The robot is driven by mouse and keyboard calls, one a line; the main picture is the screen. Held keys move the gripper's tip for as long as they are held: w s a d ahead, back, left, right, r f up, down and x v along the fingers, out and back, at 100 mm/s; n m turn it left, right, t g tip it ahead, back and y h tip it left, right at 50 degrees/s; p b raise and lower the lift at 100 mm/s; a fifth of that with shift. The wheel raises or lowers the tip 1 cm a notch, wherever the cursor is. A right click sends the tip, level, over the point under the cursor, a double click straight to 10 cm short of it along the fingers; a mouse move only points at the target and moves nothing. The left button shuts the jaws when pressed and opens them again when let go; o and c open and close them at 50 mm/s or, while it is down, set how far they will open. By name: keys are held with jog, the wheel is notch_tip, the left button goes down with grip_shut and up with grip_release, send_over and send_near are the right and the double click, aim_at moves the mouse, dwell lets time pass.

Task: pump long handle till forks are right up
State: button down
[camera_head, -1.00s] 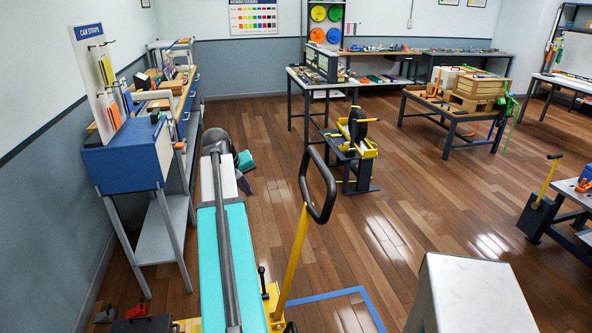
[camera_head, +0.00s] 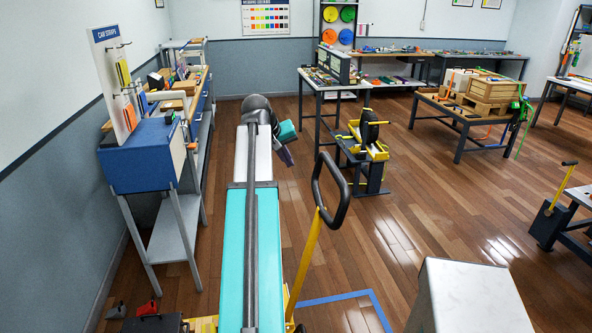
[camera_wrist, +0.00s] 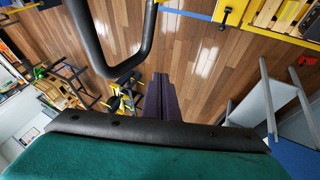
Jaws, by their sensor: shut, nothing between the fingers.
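The long handle is a yellow shaft (camera_head: 309,255) leaning up to a black rounded loop grip (camera_head: 346,200), just right of my arm in the head view. The loop (camera_wrist: 146,45) also shows large in the upper left of the wrist view. My gripper (camera_head: 286,142) is small and partly hidden behind my arm's end in the head view. In the wrist view its dark purple fingers (camera_wrist: 158,98) are together and empty, apart from the loop. A little yellow base shows at the bottom of the head view (camera_head: 205,324). I cannot make out the forks.
A blue strap stand (camera_head: 145,155) and bench line the left wall. A yellow-and-black device (camera_head: 368,145) stands ahead. A pale box-shaped block (camera_head: 470,295) is at the front right, and another yellow lever (camera_head: 563,185) at the right. Open wooden floor lies between.

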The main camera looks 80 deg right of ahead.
jog(key=s+d+f+p, duration=0.4)
jog(key=s+d+f, duration=0.1)
jog(key=f, duration=0.4)
jog(key=shift+s+d+p, duration=0.15)
jog(key=shift+d+p, duration=0.2)
jog(key=shift+d, duration=0.5)
jog(key=shift+f, duration=0.15)
